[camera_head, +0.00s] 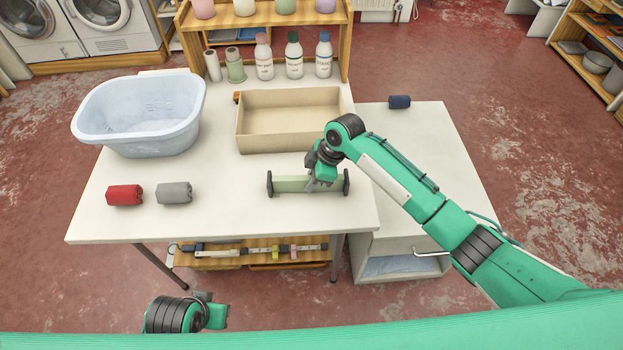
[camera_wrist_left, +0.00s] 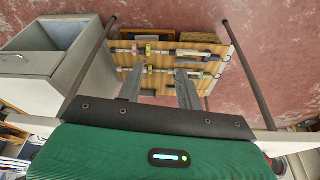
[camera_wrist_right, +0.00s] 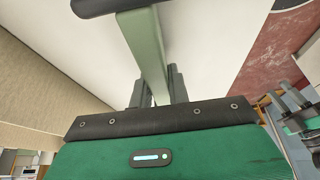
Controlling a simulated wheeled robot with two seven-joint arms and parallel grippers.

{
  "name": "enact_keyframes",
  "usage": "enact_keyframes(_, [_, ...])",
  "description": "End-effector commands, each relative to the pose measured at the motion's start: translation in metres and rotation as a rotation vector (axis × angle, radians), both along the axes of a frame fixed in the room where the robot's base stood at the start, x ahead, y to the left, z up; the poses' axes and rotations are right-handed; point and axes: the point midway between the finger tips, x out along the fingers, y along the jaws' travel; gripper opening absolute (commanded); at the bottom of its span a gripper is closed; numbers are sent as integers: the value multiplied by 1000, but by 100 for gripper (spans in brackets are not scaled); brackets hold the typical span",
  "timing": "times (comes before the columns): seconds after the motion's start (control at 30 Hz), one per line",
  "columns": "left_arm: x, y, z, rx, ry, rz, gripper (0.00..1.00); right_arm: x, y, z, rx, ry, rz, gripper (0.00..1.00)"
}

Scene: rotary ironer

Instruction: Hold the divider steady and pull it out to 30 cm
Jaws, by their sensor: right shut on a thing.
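The divider (camera_head: 290,184) is a pale green bar with a dark pad at each end. It lies crosswise on the white table (camera_head: 225,222), in front of the open box. My right gripper (camera_head: 318,184) is shut on the bar, right of its middle. In the right wrist view the bar (camera_wrist_right: 146,45) runs between the two fingers to a dark end pad (camera_wrist_right: 100,5). My left gripper (camera_head: 217,312) is empty, low in front of the table and away from the divider. In the left wrist view its fingers (camera_wrist_left: 160,85) stand apart.
An open tan box (camera_head: 290,144) stands behind the divider. A pale blue tub (camera_head: 140,140) is at the back left. A red roll (camera_head: 124,195) and a grey roll (camera_head: 174,192) lie at the left. Several bottles stand behind the box. A shelf (camera_head: 220,262) hangs under the table.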

Motion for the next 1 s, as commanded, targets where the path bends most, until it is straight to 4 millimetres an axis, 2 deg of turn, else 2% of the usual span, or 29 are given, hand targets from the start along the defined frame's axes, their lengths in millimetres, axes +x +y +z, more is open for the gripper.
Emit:
enact_keyframes(0.03, [0, 0, 0, 0, 0, 0, 40, 0, 0, 0, 1, 0, 0, 0])
enact_keyframes(0.2, [9, -6, 2, -10, -13, -25, 73, 0, 0, 0, 1, 0, 0, 0])
enact_keyframes(0.37, [39, -26, 9, -44, -51, -120, 73, 0, 0, 0, 1, 0, 0, 0])
enact_keyframes(0.7, [118, -84, 41, -101, -152, -430, 73, 0, 0, 0, 0, 0, 0, 0])
enact_keyframes(0.83, [142, -101, 54, -104, -178, -550, 73, 0, 0, 0, 0, 0, 0, 0])
enact_keyframes(1.0, [174, -112, 68, -92, -182, -706, 73, 0, 0, 0, 0, 0, 0, 0])
